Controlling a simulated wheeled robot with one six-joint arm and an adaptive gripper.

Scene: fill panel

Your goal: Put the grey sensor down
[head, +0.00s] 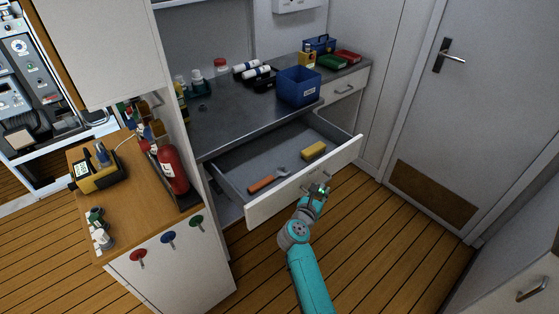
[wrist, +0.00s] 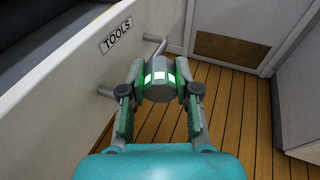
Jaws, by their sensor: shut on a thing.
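The grey sensor (wrist: 159,66) is a short grey cylinder with lit green windows. In the wrist view my gripper (wrist: 160,84) is shut on it, one finger on each side. In the head view my gripper (head: 314,196) is just outside the front of the open drawer (head: 300,188), above the floor. The sensor is small and hard to make out there. In the wrist view the drawer front (wrist: 60,95), labelled TOOLS, is close on the left. Its bar handle (wrist: 152,38) is partly hidden behind the sensor and gripper.
The drawer holds an orange-handled tool (head: 262,184) and a yellow block (head: 313,151). The metal counter (head: 225,125) above carries a blue bin (head: 299,86), bottles and other items. A wooden-topped cabinet (head: 130,200) with a red extinguisher (head: 172,168) stands left. The floor (head: 395,235) at right is clear.

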